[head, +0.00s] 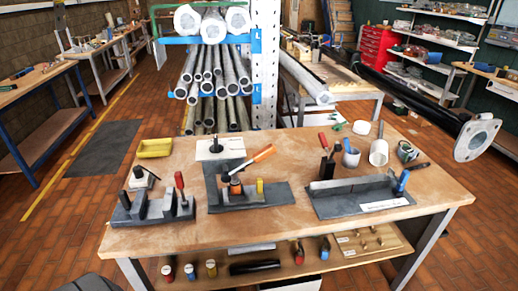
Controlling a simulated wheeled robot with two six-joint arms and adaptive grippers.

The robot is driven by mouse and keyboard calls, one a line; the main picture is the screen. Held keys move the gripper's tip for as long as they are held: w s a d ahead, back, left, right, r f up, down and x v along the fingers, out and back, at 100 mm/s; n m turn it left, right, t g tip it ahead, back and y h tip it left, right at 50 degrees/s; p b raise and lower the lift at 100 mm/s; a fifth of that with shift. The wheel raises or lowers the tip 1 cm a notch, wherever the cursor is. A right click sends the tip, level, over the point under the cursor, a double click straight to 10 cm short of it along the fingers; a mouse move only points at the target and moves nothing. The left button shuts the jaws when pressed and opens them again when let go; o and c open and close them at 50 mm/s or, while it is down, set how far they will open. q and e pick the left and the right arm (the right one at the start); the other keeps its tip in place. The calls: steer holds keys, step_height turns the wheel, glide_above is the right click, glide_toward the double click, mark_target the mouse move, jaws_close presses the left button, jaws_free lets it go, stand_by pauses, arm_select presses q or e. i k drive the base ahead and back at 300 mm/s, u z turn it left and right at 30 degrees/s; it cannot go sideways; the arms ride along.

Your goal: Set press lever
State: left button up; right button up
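A dark grey press-like fixture (218,172) stands left of the middle of the wooden workbench (290,231). A lever with an orange handle (264,153) slants up to the right from it. An orange-and-black part (236,187) sits below the lever, and a yellow peg (260,186) stands on the fixture's base at the right. Whether the lever touches the orange part, I cannot tell. Neither of my grippers is in view.
A fixture with a red-handled tool (180,184) stands left, and a long grey fixture with a blue clamp (402,181) right. A yellow tray (155,148), white board (220,149) and cups (351,157) stand behind. A black pole with a grey flange (477,137) juts in right.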

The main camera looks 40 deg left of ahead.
mark_target(268, 151)
steer(key=u, duration=1.25)
steer(key=k, duration=1.2)
steer(key=z, duration=0.55)
steer(key=i, duration=1.55)
steer(key=u, duration=0.8)
